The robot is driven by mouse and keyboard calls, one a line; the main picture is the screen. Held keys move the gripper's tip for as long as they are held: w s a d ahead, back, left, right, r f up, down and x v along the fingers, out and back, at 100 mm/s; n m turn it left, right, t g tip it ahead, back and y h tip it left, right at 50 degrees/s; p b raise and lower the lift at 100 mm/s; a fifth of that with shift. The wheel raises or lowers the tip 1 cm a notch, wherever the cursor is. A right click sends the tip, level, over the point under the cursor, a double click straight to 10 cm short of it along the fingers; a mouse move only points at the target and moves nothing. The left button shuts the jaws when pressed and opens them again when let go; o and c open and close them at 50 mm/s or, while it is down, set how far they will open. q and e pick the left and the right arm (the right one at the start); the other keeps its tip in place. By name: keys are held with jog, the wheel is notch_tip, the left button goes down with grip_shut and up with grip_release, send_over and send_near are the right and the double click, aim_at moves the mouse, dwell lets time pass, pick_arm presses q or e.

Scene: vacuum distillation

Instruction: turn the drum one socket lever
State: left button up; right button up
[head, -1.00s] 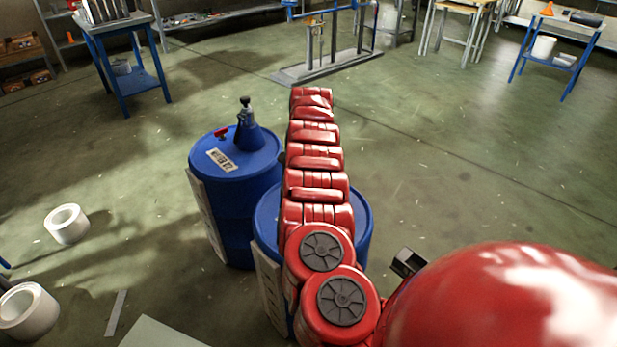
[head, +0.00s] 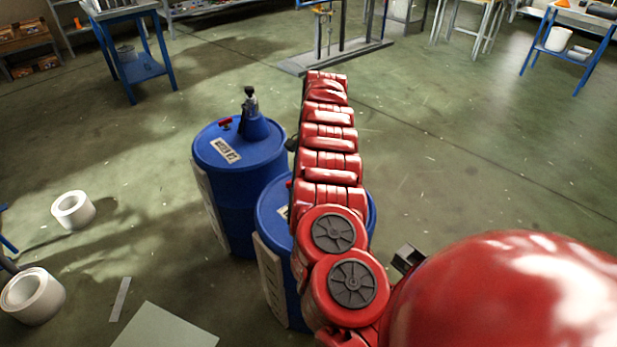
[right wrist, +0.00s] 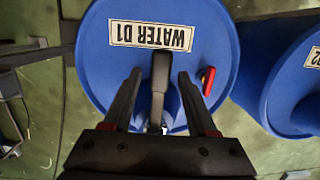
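The drum labelled WATER D1 (right wrist: 110,70) fills the middle of the right wrist view. In the head view the same blue drum (head: 268,215) stands near me, largely hidden by my red right arm. A dark grey lever (right wrist: 160,72) rises from its socket, over a blue cone (right wrist: 172,108). My right gripper (right wrist: 159,78) is open, with one black finger on each side of the lever and a visible gap on both sides. My left gripper is not in view.
A second blue drum (head: 228,150) stands close by at the back left, with its own socket on top (head: 252,112). White rolls (head: 73,210) lie on the floor at the left. A metal stand (head: 335,55) is farther back. Floor to the right is clear.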

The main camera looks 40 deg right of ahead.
jog(key=shift+r, duration=0.1)
notch_tip(320, 180, up, 17)
jog(key=d+p, duration=0.2)
jog(key=p, duration=0.5)
jog(key=shift+d, duration=0.3)
jog(key=shift+w, duration=0.1)
